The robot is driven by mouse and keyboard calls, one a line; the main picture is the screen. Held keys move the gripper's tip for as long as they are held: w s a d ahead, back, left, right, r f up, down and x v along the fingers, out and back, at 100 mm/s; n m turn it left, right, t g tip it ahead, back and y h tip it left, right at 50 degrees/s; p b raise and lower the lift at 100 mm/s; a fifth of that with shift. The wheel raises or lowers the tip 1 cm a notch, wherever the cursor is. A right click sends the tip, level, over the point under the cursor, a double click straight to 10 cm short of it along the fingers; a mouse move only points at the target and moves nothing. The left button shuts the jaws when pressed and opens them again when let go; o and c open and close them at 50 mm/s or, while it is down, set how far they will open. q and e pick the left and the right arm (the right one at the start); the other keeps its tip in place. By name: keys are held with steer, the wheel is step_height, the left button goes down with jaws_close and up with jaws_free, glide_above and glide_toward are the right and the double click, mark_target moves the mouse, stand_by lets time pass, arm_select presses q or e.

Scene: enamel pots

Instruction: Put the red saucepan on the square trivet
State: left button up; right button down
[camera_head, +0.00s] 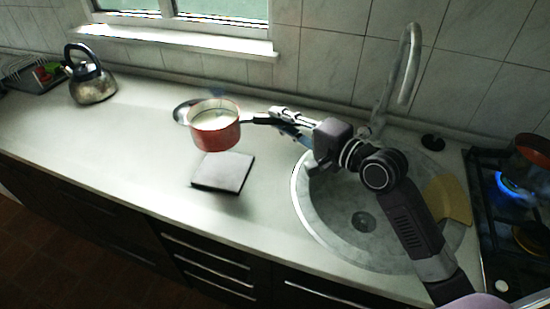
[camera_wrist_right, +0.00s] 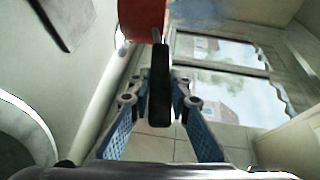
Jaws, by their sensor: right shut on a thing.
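The red saucepan (camera_head: 215,127) has a pale inside and a dark handle (camera_head: 258,121) pointing right. It appears held above the counter, a little behind the square trivet (camera_head: 222,172) in the head view. My right gripper (camera_head: 286,121) is shut on the saucepan's handle. In the right wrist view the black handle (camera_wrist_right: 160,85) lies between the blue fingers, with part of the red pan (camera_wrist_right: 143,18) at the top. My left gripper is not in view.
A round sink (camera_head: 330,225) with a tall tap (camera_head: 405,75) is right of the trivet. A round metal item (camera_head: 182,112) is partly hidden behind the saucepan. A kettle (camera_head: 92,85) stands far left. A stove with a lit burner (camera_head: 515,188) is at the right. Counter left of the trivet is clear.

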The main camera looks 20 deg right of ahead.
step_height(320, 180, down, 12)
steer(key=b, duration=0.1)
steer(key=shift+r+b, duration=0.25)
steer(key=shift+b, duration=0.15)
steer(key=shift+f, duration=0.15)
steer(key=c, duration=2.1)
jaws_free()
steer(key=shift+f, duration=0.2)
steer(key=o, duration=0.3)
steer(key=shift+s, duration=0.1)
